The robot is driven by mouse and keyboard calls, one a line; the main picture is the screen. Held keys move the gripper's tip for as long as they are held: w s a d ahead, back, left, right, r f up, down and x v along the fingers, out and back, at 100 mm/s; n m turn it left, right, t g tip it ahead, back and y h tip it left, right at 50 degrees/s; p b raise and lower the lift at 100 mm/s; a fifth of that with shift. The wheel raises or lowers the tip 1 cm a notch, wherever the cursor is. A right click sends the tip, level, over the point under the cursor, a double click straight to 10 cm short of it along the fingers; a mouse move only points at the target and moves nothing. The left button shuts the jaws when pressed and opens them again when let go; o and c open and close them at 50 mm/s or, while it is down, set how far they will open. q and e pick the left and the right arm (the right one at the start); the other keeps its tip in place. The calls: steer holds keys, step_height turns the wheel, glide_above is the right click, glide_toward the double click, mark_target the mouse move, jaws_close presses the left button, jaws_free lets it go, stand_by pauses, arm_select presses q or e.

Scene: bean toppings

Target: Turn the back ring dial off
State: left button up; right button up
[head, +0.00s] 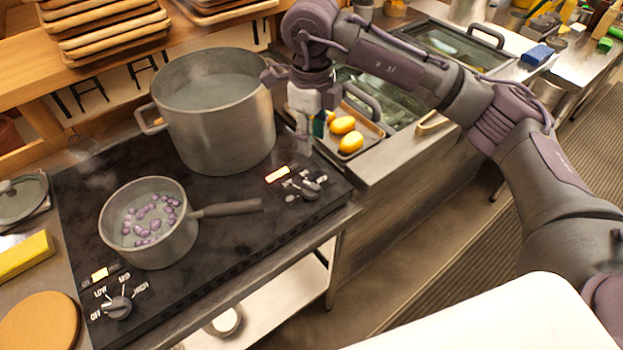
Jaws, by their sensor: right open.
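A dark cooktop (235,195) has two dials on its front strip. One dial (311,188) is at the right end, near the large pot (220,125), with a lit orange indicator (278,174) beside it. The other dial (118,307) is at the left end, near the saucepan (165,240), with labels OFF, LOW, MID and HIGH and its own lit indicator (100,273). I cannot clearly read the right-end dial's setting. My right gripper (313,125) is open, points down, and hangs above and behind the right-end dial, apart from it. My left gripper is out of view.
The saucepan holds purple beans, and its handle points right toward the right-end dial. A tray with yellow items (346,134) lies just right of my gripper. A yellow block (24,256) and a round wooden board (40,322) are at the left.

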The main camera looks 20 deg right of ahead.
mark_target(311, 185)
step_height(311, 185, down, 14)
steer(key=p, duration=0.3)
steer(key=shift+r, duration=0.25)
steer(key=shift+a, duration=0.1)
jaws_close()
